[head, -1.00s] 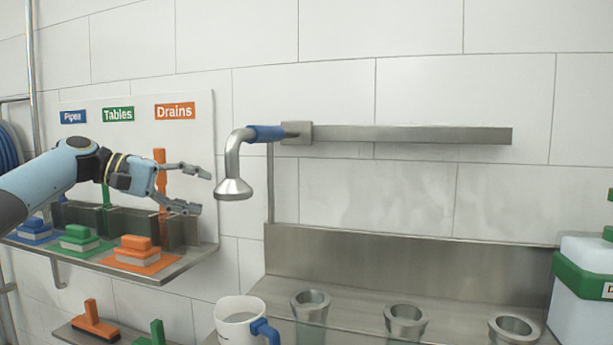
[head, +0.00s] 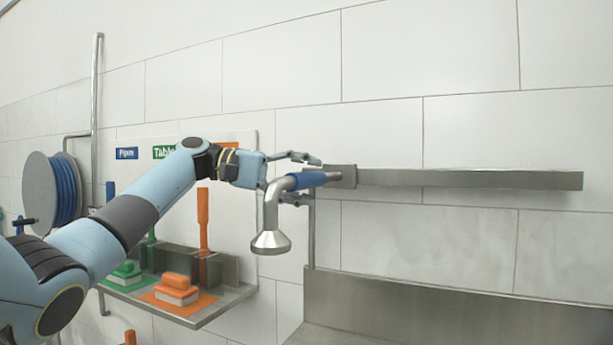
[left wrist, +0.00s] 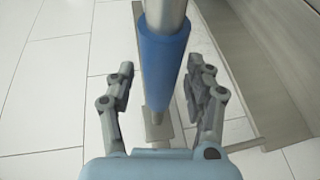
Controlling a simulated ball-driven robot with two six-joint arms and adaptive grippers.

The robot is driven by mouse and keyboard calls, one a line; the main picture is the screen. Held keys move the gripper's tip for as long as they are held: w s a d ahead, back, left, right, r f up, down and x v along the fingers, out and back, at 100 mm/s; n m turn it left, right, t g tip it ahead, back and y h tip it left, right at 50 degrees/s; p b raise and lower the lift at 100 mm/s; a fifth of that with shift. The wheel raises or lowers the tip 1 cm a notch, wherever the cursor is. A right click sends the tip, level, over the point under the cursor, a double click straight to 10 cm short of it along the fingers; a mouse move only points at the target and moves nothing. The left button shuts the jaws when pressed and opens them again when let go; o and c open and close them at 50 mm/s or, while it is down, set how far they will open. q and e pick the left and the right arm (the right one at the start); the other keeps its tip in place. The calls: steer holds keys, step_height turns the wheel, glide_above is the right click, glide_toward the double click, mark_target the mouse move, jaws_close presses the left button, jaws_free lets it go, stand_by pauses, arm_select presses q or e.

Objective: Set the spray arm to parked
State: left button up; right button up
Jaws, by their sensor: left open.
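The spray arm (head: 272,213) is a bent steel pipe with a flared head that hangs down at its left end. Its blue grip (head: 306,181) meets a bracket on the wall rail. My left gripper (head: 309,180) is open at the blue grip, one finger above it and one below it in the head view. In the left wrist view the blue grip (left wrist: 163,65) runs between the two open fingers of my left gripper (left wrist: 165,85), with gaps visible on both sides. My right gripper is in neither current view.
A steel rail (head: 470,179) runs right along the tiled wall, above a steel backsplash (head: 450,310). At left, a shelf (head: 205,316) holds green and orange brushes below a sign board. A blue hose reel (head: 55,190) hangs farther left.

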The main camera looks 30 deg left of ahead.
arm_select(q)
steer(key=shift+w+d, duration=0.1)
steer(key=shift+d, duration=0.05)
jaws_close()
stand_by(0.4)
